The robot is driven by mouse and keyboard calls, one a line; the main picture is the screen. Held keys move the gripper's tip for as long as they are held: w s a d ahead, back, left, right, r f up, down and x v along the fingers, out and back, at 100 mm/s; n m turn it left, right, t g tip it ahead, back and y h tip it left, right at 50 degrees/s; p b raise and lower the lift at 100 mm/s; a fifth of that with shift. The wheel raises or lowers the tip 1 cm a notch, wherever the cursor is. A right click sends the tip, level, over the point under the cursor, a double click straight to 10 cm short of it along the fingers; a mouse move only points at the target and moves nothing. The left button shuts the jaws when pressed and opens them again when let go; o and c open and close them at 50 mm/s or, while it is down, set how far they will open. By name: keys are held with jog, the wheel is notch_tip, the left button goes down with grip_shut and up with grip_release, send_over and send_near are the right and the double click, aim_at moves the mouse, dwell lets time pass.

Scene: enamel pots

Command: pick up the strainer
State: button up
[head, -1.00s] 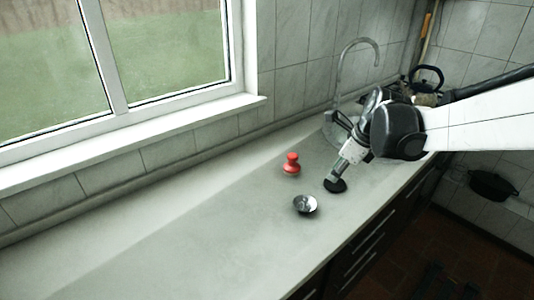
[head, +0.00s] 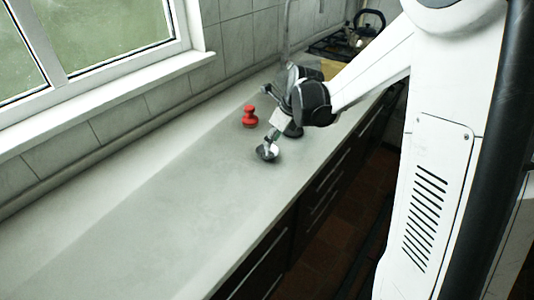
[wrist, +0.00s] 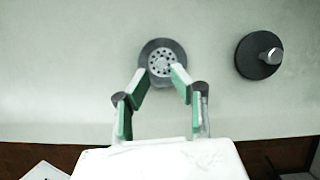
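The strainer is a small round metal bowl with a grey rim and a perforated middle. It sits on the pale counter (head: 150,200), in the head view (head: 264,154) and at the top centre of the wrist view (wrist: 162,45). My gripper (wrist: 158,77) is open, with its two green-lined fingers apart at the near edge of the strainer. The fingertips overlap its rim in the wrist view; I cannot tell whether they touch it. In the head view my gripper (head: 272,141) comes down onto the strainer from the upper right and partly hides it.
A black disc with a metal knob (wrist: 258,62) lies right of the strainer in the wrist view. A red knobbed object (head: 250,117) stands behind the strainer. A kettle (head: 367,28) is at the far end. The counter's left part is clear.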

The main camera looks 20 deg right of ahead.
aim_at(267, 151)
jog(key=shift+x, duration=2.6)
jog(key=shift+w+d, duration=0.1)
jog(key=shift+w, duration=0.05)
jog(key=shift+c, duration=0.5)
grip_shut()
